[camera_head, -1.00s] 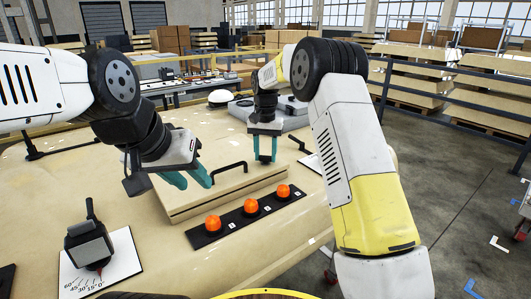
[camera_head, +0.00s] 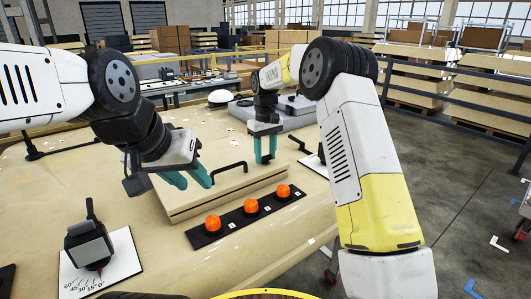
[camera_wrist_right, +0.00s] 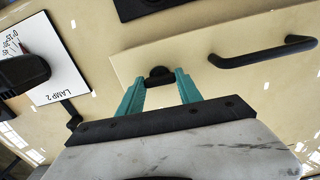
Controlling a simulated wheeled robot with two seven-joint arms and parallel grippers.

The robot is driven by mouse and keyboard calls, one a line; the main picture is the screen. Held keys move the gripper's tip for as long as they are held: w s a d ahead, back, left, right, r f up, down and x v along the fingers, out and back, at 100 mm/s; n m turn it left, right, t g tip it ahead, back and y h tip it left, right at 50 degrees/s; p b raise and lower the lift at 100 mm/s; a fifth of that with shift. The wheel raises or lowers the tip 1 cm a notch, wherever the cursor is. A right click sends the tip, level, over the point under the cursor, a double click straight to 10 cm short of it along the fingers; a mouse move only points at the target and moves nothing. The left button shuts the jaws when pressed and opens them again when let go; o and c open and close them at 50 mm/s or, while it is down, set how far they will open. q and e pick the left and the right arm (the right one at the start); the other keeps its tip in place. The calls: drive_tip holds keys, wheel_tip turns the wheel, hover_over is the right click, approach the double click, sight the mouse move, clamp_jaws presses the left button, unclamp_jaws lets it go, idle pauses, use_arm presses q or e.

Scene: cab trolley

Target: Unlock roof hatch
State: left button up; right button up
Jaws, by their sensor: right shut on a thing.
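The roof hatch (camera_head: 190,200) is a raised tan panel with a black bar handle (camera_head: 229,169) on top; it lies flat on the cab roof. A small black latch knob (camera_wrist_right: 158,75) sits near the hatch edge in the right wrist view. My right gripper (camera_head: 265,159) points down at the hatch's far right part, its teal fingers on either side of the knob (camera_wrist_right: 159,88) and shut on it. My left gripper (camera_head: 189,181) is open and empty above the hatch's left side.
A black strip (camera_head: 232,222) with three orange lamps lies in front of the hatch. A black lever on a marked white plate (camera_head: 122,262) stands at the front left. Another marked plate (camera_wrist_right: 60,80) with a black lever is beside the hatch. A grey unit stands behind.

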drive_tip(key=shift+r+n, duration=0.1)
drive_tip(key=shift+n, duration=0.2)
idle(0.4)
drive_tip(key=o, duration=1.4)
wheel_tip(320, 180, up, 7)
drive_tip(key=shift+f, duration=0.1)
drive_tip(key=shift+r, duration=0.45)
